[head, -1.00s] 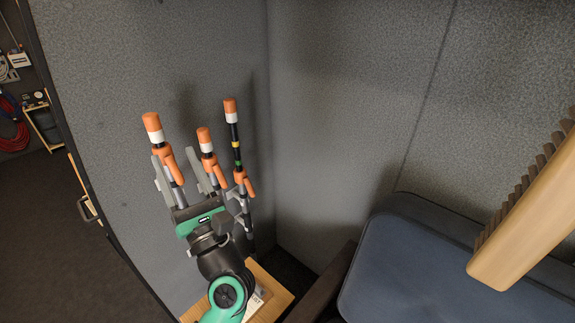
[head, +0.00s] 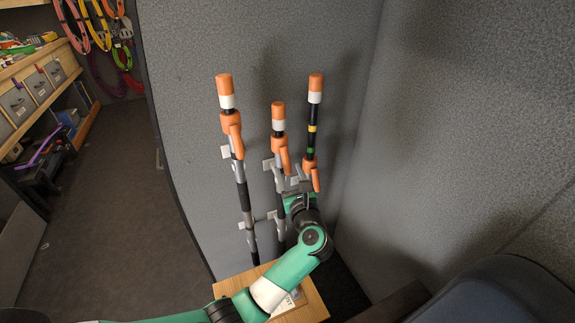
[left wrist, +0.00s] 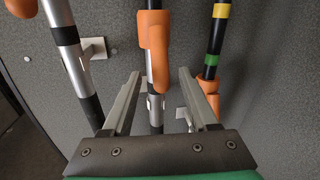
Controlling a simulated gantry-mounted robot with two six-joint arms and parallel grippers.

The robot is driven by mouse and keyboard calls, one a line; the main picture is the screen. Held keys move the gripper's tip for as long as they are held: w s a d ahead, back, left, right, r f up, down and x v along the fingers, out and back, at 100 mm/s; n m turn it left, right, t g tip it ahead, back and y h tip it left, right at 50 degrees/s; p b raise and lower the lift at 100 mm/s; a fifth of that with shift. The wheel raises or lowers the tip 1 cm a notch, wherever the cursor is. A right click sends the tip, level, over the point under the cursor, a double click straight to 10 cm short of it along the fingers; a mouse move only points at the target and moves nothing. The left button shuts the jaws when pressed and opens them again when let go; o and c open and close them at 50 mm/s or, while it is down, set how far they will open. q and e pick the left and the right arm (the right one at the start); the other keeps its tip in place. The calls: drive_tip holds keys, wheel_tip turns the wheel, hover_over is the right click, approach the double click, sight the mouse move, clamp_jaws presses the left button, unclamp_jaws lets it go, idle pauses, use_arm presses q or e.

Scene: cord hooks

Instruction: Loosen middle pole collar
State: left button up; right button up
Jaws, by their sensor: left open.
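Three upright poles with orange tops, white bands and orange lever collars stand against the grey wall: a left pole (head: 243,190), a middle pole (head: 280,182) and a right pole (head: 312,120). The middle pole's collar (head: 282,147) also shows in the left wrist view (left wrist: 157,45). My left gripper (head: 290,172) is at the middle pole, just below its collar. In the left wrist view, its open fingers (left wrist: 160,76) lie either side of the middle pole with gaps, and hold nothing. The gripper hides part of the middle and right poles in the head view. My right gripper is not seen.
Wall brackets (head: 268,216) support the poles. A wooden stand (head: 318,306) is beneath my left arm. A dark blue padded seat (head: 480,300) is at lower right. Shelves (head: 30,85) and hanging cords (head: 95,25) are at far left, beyond clear floor (head: 120,190).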

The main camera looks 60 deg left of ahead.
sight(288, 168)
use_arm(q)
drive_tip(key=shift+x, duration=1.95)
clamp_jaws()
